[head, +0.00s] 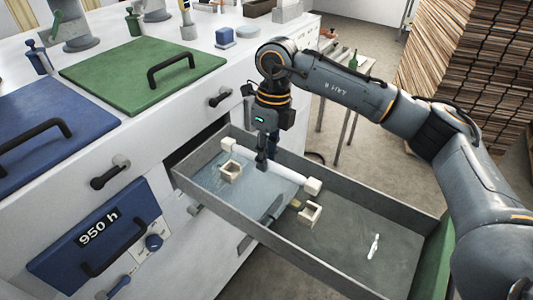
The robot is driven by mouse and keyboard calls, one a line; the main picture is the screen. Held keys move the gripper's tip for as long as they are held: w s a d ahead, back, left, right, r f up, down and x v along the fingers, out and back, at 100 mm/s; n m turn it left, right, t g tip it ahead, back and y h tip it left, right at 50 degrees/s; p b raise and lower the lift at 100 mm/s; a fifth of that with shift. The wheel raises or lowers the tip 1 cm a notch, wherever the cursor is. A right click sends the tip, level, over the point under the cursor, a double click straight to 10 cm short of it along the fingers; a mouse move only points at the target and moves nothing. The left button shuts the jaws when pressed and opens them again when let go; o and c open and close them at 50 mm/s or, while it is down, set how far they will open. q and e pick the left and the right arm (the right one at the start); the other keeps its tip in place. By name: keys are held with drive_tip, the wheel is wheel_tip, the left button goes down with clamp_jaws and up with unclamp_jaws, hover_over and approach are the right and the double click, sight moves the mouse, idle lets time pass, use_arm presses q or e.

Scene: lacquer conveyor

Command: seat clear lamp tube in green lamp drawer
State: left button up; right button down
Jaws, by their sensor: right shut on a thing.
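The lamp tube (287,174) is a pale, slim rod with a whitish block at each end. It lies slantwise over the inside of the open drawer (330,265), which has grey walls and a green front (437,262) at the right. My right gripper (262,163) points down over the drawer and is shut on the tube left of its middle. The fingertips partly hide the tube there. I cannot tell whether the tube's ends rest in anything. Two cream, hollow blocks (231,171) (310,213) stand on the drawer floor beside the tube. My left gripper is not seen.
A green lid (125,82) and a blue lid (40,125) with black handles top the white cabinet. A blue 950 h panel (95,240) is below. Stacked boards stand at right.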

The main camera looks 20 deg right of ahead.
drive_tip(key=shift+f+b, duration=0.25)
drive_tip(key=shift+b, duration=0.2)
drive_tip(key=shift+f+b, duration=2.1)
drive_tip(key=shift+f, duration=0.55)
drive_tip(key=shift+b, duration=0.5)
drive_tip(key=shift+f+b, duration=1.45)
drive_tip(key=shift+f, duration=0.2)
drive_tip(key=c, duration=1.1)
unclamp_jaws()
drive_tip(key=shift+c, duration=0.2)
